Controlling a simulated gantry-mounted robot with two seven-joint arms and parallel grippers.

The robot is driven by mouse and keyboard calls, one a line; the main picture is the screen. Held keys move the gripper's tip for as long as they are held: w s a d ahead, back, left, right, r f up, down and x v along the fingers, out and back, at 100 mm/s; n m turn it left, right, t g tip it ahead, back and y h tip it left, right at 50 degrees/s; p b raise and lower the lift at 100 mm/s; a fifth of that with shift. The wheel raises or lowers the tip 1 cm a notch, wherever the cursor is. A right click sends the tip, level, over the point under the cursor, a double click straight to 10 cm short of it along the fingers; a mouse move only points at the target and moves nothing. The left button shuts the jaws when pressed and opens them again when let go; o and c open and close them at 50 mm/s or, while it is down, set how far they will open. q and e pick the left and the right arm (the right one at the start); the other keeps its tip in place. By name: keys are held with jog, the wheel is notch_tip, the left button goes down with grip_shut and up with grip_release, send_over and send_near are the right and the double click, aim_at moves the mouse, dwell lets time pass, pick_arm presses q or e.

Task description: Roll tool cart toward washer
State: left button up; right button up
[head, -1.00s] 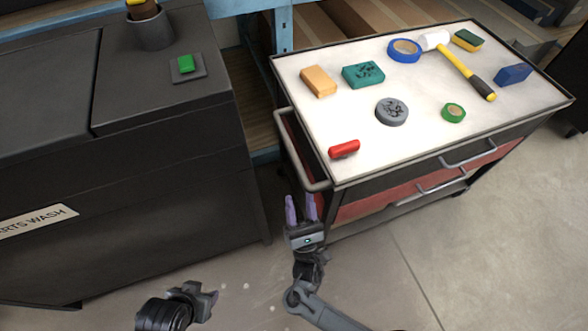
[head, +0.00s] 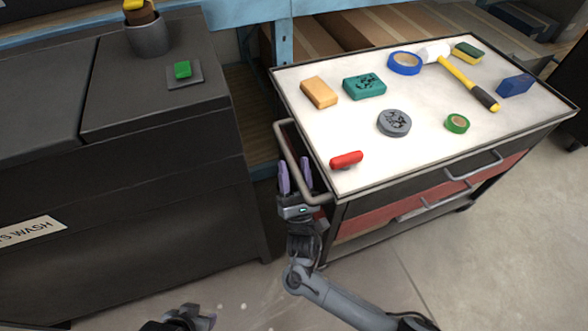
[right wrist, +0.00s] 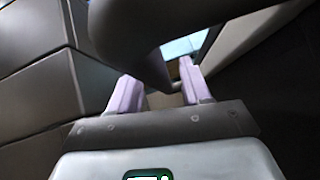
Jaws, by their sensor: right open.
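The tool cart (head: 425,160) stands at the right in the head view, with a white top and dark and red drawers. Its grey push handle (head: 291,150) is on the left end, facing the washer. The washer (head: 130,195) is the dark cabinet at the left with a "WASH" label. My right gripper (head: 295,177) is open at the near end of the handle. In the right wrist view the handle (right wrist: 135,30) crosses above the gap between the lilac fingers (right wrist: 158,92); contact is unclear. My left gripper (head: 200,318) is at the bottom edge, partly cut off.
The cart top carries a red item (head: 346,159), a hammer (head: 468,82), tape rolls, sponges and other small things. A green button (head: 182,69) and a grey cup (head: 148,38) are on the washer. A blue frame (head: 280,35) stands behind. Bare floor lies in front.

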jog(key=shift+w+r, duration=0.15)
grip_shut()
dwell(0.4)
